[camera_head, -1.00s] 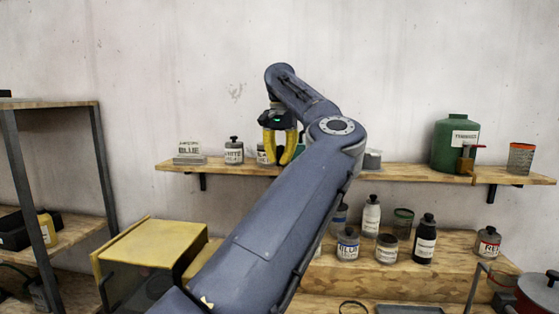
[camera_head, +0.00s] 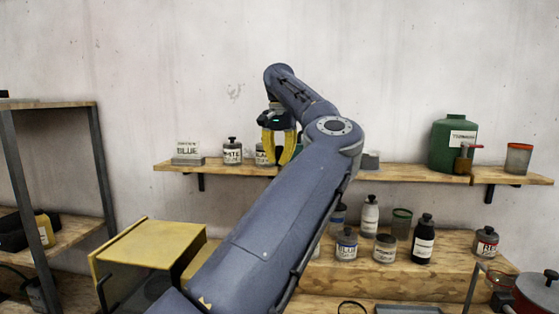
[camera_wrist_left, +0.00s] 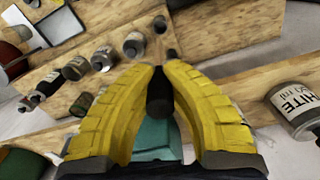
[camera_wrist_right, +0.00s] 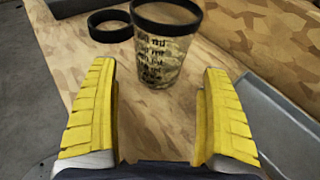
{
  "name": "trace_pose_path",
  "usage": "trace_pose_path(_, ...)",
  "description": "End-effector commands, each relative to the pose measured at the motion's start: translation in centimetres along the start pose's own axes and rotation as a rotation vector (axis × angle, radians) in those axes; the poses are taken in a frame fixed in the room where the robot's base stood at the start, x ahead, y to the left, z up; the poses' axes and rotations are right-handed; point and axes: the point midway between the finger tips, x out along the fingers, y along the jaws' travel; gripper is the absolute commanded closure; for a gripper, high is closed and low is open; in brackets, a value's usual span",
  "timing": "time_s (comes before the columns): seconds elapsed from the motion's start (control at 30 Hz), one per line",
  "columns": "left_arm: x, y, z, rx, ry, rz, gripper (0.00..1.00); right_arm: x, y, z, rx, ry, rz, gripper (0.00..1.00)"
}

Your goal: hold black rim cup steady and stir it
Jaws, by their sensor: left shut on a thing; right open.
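The black rim cup (camera_wrist_right: 168,45) is clear, with dark printed marks, and stands upright on a wooden surface in the right wrist view. My right gripper (camera_wrist_right: 160,72) is open and empty, with the cup just beyond its fingertips. My left gripper (camera_head: 275,158) is raised near the wall shelf; its yellow fingers point down. In the left wrist view, its fingers (camera_wrist_left: 160,72) are shut on a dark, rounded item (camera_wrist_left: 159,95). A teal part (camera_wrist_left: 154,138) shows below that item; I cannot tell whether they are one thing. The left arm hides part of the shelf and bench.
A black ring (camera_wrist_right: 108,26) lies beside the cup. A grey metal tray edge (camera_wrist_right: 280,115) lies to the right. The wall shelf (camera_head: 410,169) carries labelled jars, a green jug (camera_head: 455,144) and an orange-banded cup (camera_head: 518,158). Several bottles stand on the bench step (camera_head: 455,255).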

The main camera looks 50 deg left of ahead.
Motion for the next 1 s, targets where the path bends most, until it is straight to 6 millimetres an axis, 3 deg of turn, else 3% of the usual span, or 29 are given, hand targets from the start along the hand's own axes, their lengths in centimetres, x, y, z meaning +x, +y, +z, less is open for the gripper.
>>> trace_pose_path(0.43, 0.0, 0.0, 0.0, 0.0, 0.0, 0.0, 1.0, 4.1, 0.0, 0.1, -0.001, -0.001, 0.001, 0.18)
trace_pose_path(1.0, 0.0, 0.0, 0.0, 0.0, 0.0, 0.0, 1.0, 4.8, 0.0, 0.1, -0.001, -0.001, 0.0, 0.2)
